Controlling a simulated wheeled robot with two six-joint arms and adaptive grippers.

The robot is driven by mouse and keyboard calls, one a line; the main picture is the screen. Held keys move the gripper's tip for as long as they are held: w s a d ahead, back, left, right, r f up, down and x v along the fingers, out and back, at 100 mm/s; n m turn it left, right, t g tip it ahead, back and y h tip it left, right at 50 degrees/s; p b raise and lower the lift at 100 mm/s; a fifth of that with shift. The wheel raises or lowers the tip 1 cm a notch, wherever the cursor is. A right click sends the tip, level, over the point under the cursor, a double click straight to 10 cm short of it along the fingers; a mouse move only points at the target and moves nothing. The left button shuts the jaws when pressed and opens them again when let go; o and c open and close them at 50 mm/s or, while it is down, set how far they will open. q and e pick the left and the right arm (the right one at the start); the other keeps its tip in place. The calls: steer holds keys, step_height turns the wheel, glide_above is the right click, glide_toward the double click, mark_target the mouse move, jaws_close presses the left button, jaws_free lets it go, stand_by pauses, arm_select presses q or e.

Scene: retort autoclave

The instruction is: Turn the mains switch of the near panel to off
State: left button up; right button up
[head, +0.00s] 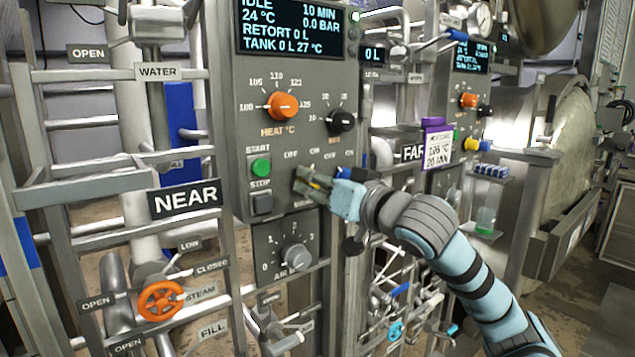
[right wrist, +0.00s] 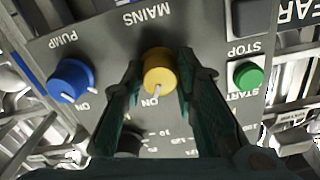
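The near panel (head: 236,130) carries the NEAR sign (head: 186,199) at its lower left. Its mains switch (right wrist: 160,74) is a yellow knob under the MAINS label, seen upside down in the right wrist view. Its pale pointer is toward the ON mark (right wrist: 150,101). In the head view the knob is mostly hidden by my right gripper (head: 316,186). My left gripper is not in view.
The blue pump knob (right wrist: 72,80) and the green start button (right wrist: 247,75) flank the mains switch in the right wrist view. The orange heat knob (head: 281,106) sits above, and the air knob (head: 294,257) below. Pipes and the FAR panel (head: 466,100) stand around.

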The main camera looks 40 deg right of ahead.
jaws_close()
steer(key=shift+n, duration=0.3)
steer(key=shift+r+n+p, duration=0.1)
steer(key=shift+n+p, duration=2.65)
steer(key=shift+n, duration=2.85)
steer(key=o, duration=1)
jaws_free()
